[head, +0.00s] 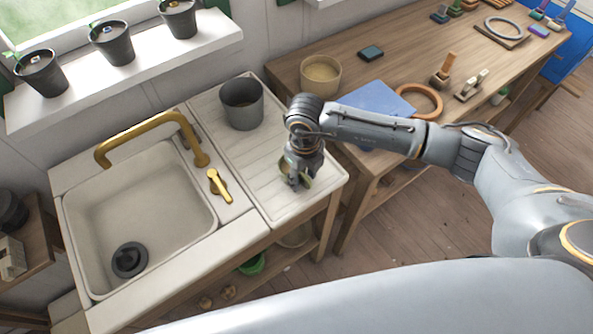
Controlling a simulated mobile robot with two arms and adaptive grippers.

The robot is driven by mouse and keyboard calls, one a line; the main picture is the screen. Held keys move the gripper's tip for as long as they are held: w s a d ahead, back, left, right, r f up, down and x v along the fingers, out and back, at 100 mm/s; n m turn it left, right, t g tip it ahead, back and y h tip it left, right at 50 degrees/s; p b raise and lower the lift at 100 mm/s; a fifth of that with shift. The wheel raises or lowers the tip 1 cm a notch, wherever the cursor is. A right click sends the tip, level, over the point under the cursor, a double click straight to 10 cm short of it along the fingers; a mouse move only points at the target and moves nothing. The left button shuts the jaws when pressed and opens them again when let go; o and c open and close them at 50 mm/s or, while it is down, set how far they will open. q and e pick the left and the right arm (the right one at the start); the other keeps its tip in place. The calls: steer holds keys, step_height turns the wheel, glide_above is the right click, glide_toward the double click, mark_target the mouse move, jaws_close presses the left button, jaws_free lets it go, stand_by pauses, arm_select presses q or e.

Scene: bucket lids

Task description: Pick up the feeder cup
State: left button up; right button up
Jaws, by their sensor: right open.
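A small round cup with an olive-green edge (308,181), which looks like the feeder cup, stands on the white ribbed drainboard (227,158) near its right front corner. My right gripper (297,181) is directly over it, pointing down, with its fingers open at the cup. The gripper hides most of the cup, and I cannot tell whether the fingers touch it. My left gripper is not in view.
A dark grey bucket (242,116) stands further back on the drainboard. The sink (140,215) with its brass tap (150,130) lies to the left. A wooden workbench (400,62) with a tan pot (321,78) and a blue sheet (378,98) is behind right.

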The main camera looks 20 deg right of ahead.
steer(key=shift+f, duration=0.85)
jaws_close()
steer(key=shift+r, duration=0.15)
